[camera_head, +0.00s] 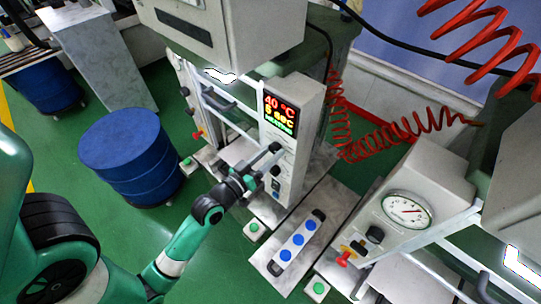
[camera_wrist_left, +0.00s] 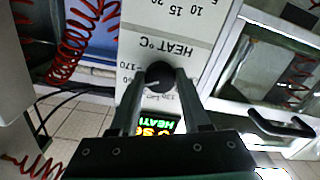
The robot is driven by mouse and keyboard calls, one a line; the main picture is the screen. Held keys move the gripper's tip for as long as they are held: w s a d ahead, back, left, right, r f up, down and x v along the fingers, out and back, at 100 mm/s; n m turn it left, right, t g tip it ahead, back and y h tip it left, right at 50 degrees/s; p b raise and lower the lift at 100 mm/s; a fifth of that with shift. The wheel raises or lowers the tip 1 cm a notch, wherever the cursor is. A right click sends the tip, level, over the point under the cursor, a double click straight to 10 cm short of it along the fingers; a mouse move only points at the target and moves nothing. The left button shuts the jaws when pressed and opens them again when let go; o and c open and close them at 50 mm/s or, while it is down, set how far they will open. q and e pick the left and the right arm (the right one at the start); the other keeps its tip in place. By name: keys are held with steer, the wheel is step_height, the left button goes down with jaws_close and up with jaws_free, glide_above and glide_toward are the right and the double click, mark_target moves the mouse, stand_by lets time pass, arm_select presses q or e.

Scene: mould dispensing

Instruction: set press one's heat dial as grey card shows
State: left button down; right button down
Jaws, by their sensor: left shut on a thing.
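The press control panel (camera_head: 305,106) is a pale upright box with a lit display (camera_head: 279,112) that reads 40 °C in red and 5 sec in yellow. My left gripper (camera_head: 275,160) reaches the panel's face below the display. In the left wrist view, the black heat dial (camera_wrist_left: 153,74) sits between my left gripper's (camera_wrist_left: 160,80) two fingers, which are shut on it. The label HEAT °C and the number 170 show upside down beside it. The dial's exact setting is hard to read. I cannot make out a grey card. My right gripper is not in view.
A blue drum (camera_head: 125,150) stands left of the press. Another press with a round gauge (camera_head: 408,210) stands at right. Red coiled hoses (camera_head: 340,115) hang behind.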

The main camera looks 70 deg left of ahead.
arm_select(q)
steer(key=m+b, duration=0.2)
steer(key=m, duration=0.3)
steer(key=shift+m, duration=0.3)
stand_by(0.4)
steer(key=shift+c, duration=1.8)
jaws_free()
steer(key=shift+s, duration=0.1)
steer(key=b+v, duration=0.1)
steer(key=v, duration=1)
steer(key=shift+s+b, duration=0.2)
steer(key=shift+b, duration=0.2)
steer(key=shift+d, duration=0.15)
